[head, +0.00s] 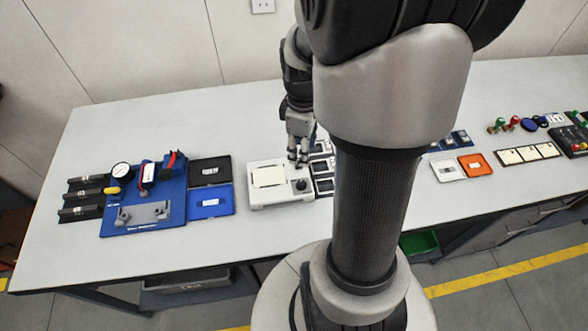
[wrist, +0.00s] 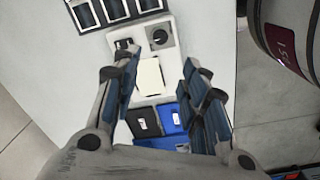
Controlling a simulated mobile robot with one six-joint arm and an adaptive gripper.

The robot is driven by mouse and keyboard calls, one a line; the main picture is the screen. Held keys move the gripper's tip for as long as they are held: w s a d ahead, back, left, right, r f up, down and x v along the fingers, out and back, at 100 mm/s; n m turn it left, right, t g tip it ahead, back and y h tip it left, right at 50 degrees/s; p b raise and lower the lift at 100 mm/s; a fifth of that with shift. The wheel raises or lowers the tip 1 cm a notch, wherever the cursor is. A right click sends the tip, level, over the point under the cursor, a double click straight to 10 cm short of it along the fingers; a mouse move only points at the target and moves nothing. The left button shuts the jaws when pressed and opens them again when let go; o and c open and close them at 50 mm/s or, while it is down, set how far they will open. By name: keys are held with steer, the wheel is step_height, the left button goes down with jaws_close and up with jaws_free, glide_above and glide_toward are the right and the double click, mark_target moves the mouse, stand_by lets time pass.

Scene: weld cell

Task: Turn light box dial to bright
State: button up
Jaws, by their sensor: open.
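The light box (head: 258,199) is a white box with a pale cream panel (head: 269,176) on top, in the middle of the table. Its dark round dial (head: 302,185) sits at the box's right side in the head view. The wrist view shows the light box (wrist: 172,66) and the dial (wrist: 159,37) beyond the panel, on a grey square plate. The dial's setting is too small to read. My gripper (head: 298,158) is open and empty above the box's far right part, near the dial. In the wrist view, my gripper (wrist: 158,60) has its fingers spread apart, with the panel between them.
Dark framed trays (head: 323,167) stand close to the box's right. A black tray (head: 210,171) and a blue tray (head: 210,201) lie to its left, beside a blue fixture board (head: 150,225) with a gauge (head: 121,171). Table in front of the box is clear.

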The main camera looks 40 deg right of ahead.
mark_target(301, 183)
steer(key=f+b, duration=0.1)
steer(key=f, duration=0.4)
steer(key=f+b, duration=0.2)
steer(key=f, duration=0.3)
steer(key=f+b, duration=0.1)
steer(key=f, duration=0.4)
steer(key=shift+w+d+f, duration=0.15)
steer(key=shift+w+d, duration=0.05)
steer(key=shift+d, duration=0.05)
jaws_close()
